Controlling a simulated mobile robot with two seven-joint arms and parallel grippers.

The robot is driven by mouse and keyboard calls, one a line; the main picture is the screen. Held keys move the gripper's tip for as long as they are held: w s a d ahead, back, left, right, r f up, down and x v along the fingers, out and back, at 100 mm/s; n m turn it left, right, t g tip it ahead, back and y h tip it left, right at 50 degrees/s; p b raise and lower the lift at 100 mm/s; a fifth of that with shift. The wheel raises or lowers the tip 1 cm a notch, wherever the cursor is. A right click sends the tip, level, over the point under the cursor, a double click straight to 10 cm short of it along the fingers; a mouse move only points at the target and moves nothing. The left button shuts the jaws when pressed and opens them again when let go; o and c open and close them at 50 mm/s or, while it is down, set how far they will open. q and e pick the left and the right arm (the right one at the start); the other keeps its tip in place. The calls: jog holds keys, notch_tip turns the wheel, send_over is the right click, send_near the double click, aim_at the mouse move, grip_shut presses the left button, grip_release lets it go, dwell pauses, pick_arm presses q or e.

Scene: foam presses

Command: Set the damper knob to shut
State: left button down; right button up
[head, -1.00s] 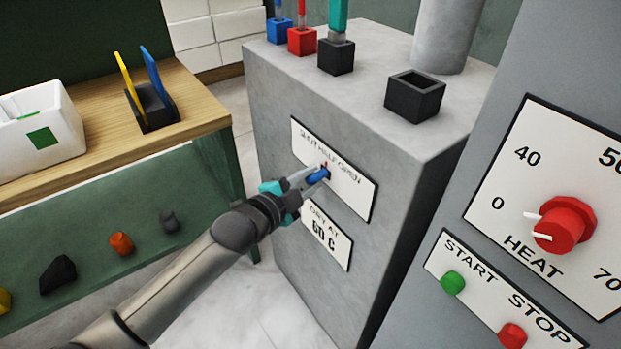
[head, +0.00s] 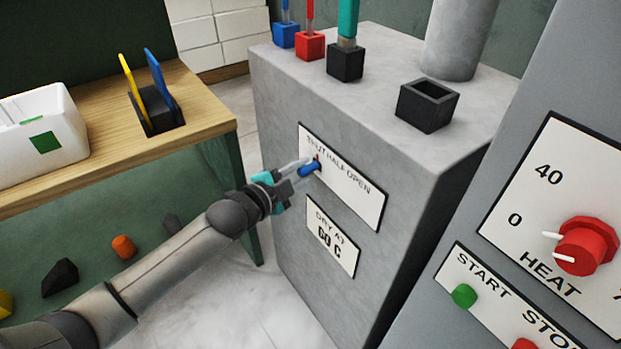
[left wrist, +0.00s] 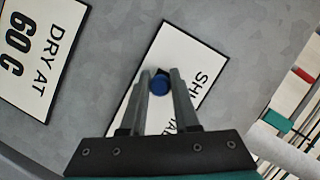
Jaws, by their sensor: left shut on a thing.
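The damper knob (head: 309,169) is blue and sits on a white plate (head: 366,208) lettered SHUT, HALF, OPEN on the front of the grey box. The knob is near the plate's left end, below the word SHUT, with a small red mark just above it. My left gripper (head: 304,167) is shut on the knob. In the left wrist view the knob (left wrist: 160,84) shows between the fingers, and one finger hides part of the lettering. My right gripper is not in view.
A DRY AT 60 C sign (head: 332,237) lies below the plate. To the right, a grey panel carries a red HEAT knob (head: 586,247) and a green START button (head: 464,296). A wooden bench (head: 205,112) stands left, beside my arm.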

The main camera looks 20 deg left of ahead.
pick_arm(q)
jog(key=shift+w+a, duration=0.15)
jog(key=shift+a, duration=0.2)
jog(key=c, duration=0.7)
grip_release()
jog(key=shift+w, duration=0.1)
jog(key=shift+o, duration=0.2)
